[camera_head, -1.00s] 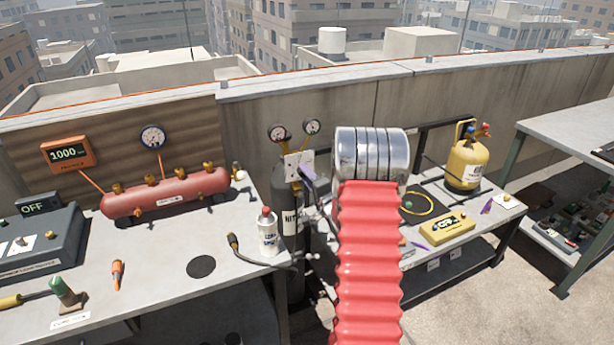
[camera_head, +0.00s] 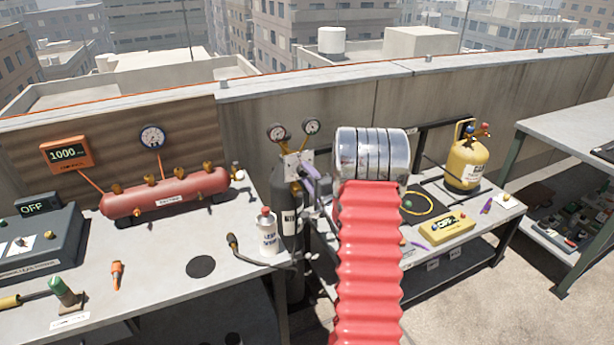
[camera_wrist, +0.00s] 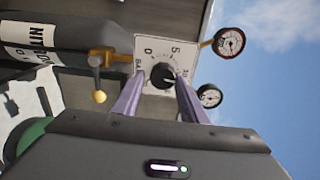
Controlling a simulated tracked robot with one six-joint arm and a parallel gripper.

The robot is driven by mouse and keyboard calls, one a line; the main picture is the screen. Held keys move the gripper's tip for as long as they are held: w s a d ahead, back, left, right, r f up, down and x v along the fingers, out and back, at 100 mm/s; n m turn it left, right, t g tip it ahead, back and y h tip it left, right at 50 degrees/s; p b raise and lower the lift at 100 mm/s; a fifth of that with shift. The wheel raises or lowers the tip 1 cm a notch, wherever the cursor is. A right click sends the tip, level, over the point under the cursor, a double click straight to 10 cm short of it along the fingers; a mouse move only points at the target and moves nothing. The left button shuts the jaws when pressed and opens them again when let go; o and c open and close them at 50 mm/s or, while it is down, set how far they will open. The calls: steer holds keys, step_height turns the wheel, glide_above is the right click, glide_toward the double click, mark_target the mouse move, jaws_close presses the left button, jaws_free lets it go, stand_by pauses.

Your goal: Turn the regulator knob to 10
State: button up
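The regulator knob (camera_wrist: 162,77) is a round black knob on a white dial plate (camera_wrist: 146,42). The plate shows 0 and 5 clearly; the marks further right are partly hidden by a finger. A light mark shows on the knob's right side, but its exact setting is hard to read. My gripper (camera_wrist: 160,80) has its two purple fingers on either side of the knob, with gaps that look visible, so it seems open around it. In the head view, my gripper (camera_head: 311,183) is at the white plate (camera_head: 293,163) on the dark nitrogen cylinder (camera_head: 281,180); the knob cannot be made out there.
Two round gauges, one left (camera_head: 276,132) and one right (camera_head: 312,126), stand above the plate. A brass fitting with a yellow ball end (camera_wrist: 99,96) is left of the fingers. A white bottle (camera_head: 267,235) stands on the left bench near the cylinder. A yellow tank (camera_head: 466,165) is right.

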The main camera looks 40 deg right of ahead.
steer(key=shift+o, duration=1.1)
steer(key=shift+w+a+r, duration=0.1)
steer(key=v, duration=1.4)
steer(key=shift+w, duration=0.15)
